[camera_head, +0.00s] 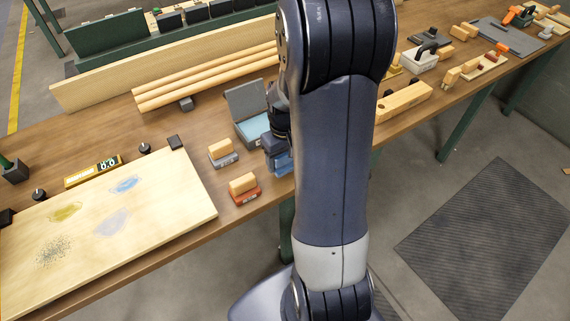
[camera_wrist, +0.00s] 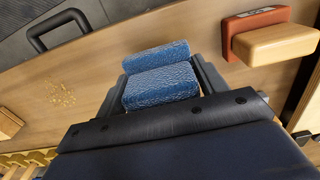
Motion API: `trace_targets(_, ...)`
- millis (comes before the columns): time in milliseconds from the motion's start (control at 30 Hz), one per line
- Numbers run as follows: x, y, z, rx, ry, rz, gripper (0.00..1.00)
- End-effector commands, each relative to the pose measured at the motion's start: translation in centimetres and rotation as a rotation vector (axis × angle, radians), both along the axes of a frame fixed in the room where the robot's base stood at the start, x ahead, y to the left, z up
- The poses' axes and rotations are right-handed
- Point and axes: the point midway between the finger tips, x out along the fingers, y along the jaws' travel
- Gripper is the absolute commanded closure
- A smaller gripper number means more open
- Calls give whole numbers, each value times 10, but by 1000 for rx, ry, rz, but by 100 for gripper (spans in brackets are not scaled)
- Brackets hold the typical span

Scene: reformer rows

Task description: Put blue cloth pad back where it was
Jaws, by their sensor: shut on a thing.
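The blue cloth pad (camera_wrist: 160,82) is between the two fingers of my gripper (camera_wrist: 163,76) in the wrist view, showing as two textured blue sections. My gripper is shut on it. In the head view the blue pad (camera_head: 280,161) shows just left of my arm, near the table's front edge, below my gripper (camera_head: 279,138), which my arm partly hides. I cannot tell whether the pad touches the table.
A red-based block with a wooden grip (camera_head: 243,188) and a grey-based one (camera_head: 222,153) stand to the left. An open grey case (camera_head: 247,103) is behind. A stained pale board (camera_head: 110,216) lies farther left. Pale specks (camera_wrist: 60,92) lie on the table.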

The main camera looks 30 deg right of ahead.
Motion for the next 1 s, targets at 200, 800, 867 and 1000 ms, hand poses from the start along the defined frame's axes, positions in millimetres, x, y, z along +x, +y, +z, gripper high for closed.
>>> trace_targets(200,0,0,-27,1,2,0,54)
trace_targets(800,0,0,-33,0,0,0,19)
trace_targets(867,0,0,-32,0,0,0,14)
trace_targets(1000,0,0,-32,0,0,0,11)
